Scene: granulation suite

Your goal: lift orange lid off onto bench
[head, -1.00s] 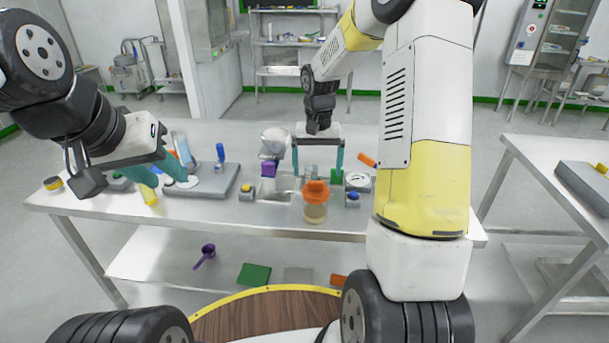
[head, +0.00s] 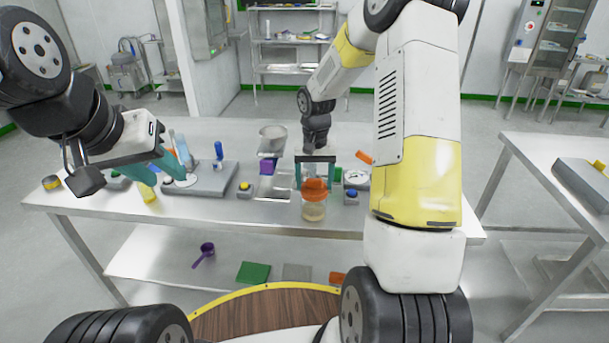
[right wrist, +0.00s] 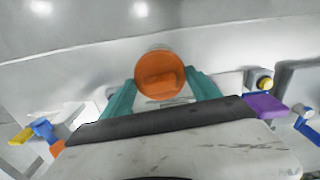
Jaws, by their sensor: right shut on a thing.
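The orange lid (head: 315,188) sits at the top of a clear jar (head: 313,212) with pale contents, near the bench's front edge. I cannot tell whether a gap parts lid and jar. My right gripper (head: 315,172) reaches down from behind, its teal fingers on either side of the lid, shut on it. In the right wrist view the lid (right wrist: 160,75) shows as a round orange disc between the fingertips (right wrist: 161,84), hiding most of the jar. My left gripper (head: 172,172) is open over the grey device at the bench's left, its fingers apart.
The steel bench (head: 260,210) holds a grey device (head: 215,182), a purple block (head: 267,166), a yellow-button box (head: 245,190) and a blue-topped box (head: 351,196) close right of the jar. Bare bench lies along the front, left of the jar. A second table (head: 550,160) stands right.

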